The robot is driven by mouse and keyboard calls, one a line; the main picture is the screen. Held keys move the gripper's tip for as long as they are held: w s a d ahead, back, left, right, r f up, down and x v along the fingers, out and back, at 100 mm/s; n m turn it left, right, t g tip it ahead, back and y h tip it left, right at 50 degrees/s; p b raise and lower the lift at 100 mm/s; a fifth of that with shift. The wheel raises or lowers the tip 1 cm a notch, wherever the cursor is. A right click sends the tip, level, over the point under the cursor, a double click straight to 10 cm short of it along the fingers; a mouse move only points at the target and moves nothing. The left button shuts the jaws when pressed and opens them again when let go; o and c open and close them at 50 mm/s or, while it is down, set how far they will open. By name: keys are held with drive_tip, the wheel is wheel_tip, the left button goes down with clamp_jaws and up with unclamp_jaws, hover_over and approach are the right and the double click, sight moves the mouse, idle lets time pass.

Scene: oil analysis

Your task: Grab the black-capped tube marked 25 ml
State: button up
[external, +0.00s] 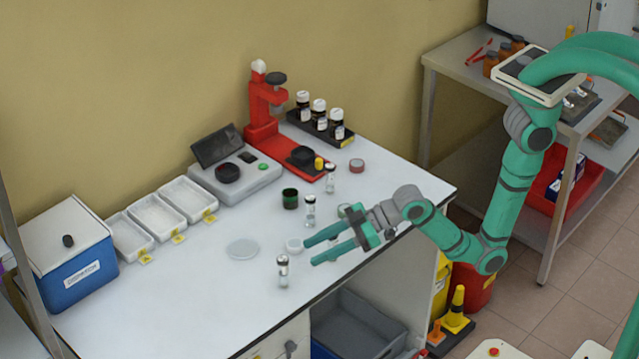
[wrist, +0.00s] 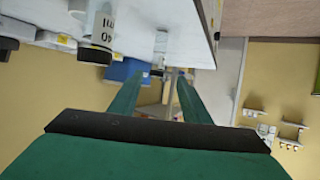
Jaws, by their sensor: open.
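Three small clear tubes with dark caps stand on the white table in the external view: a front one (external: 283,272), a middle one (external: 310,212) and a back one (external: 330,180). Their markings are too small to read there. My gripper (external: 310,252) is open and empty, fingers pointing left near the table's front edge, between the front and middle tubes in the picture. In the wrist view, my gripper (wrist: 160,82) has nothing between its fingers. A black-capped tube (wrist: 100,30) appears upside down at upper left, apart from the fingers; its label seems to read 40 ml.
A clear round dish (external: 242,249) and a small white dish (external: 294,245) lie near the fingers. A dark green jar (external: 290,199) stands behind. A scale (external: 236,180), white trays (external: 157,215) and a blue box (external: 75,268) stand left. The table's front-left area is clear.

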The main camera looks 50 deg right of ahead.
sight(283, 267)
drive_tip(key=x, duration=0.5)
drive_tip(key=shift+f+x, duration=0.1)
drive_tip(key=shift+x, duration=1.25)
drive_tip(key=shift+f+x, duration=0.15)
drive_tip(key=shift+x, duration=1.2)
drive_tip(key=shift+w+d, duration=0.1)
drive_tip(key=shift+d, duration=0.05)
clamp_jaws()
